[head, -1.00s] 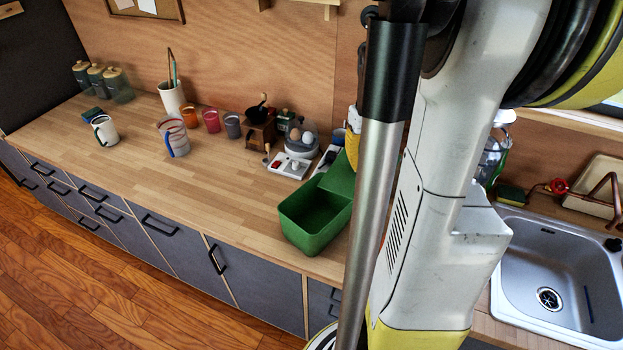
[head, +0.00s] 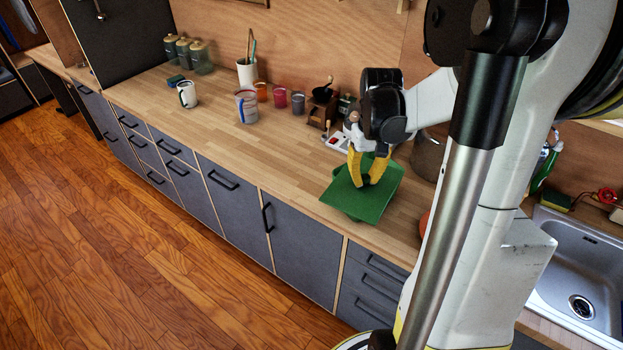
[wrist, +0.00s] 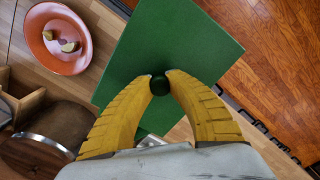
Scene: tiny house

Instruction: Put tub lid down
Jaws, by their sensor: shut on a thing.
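My gripper (head: 367,182) is shut on the dark round knob (wrist: 159,85) of the flat green tub lid (head: 388,190). The lid also fills the middle of the wrist view (wrist: 185,45), with both yellow fingers pinching the knob. In the head view the lid is over the front part of the counter, near its edge. The green tub is mostly or wholly hidden under the lid and fingers. I cannot tell whether the lid touches the tub or hangs just above it.
The wooden counter (head: 285,150) is clear left of the lid. A striped cup (head: 246,107), a white mug (head: 187,94), small coloured cups and a grinder (head: 322,105) stand toward the back. An orange plate (wrist: 57,60) holds lemon wedges. The sink (head: 580,270) is at right.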

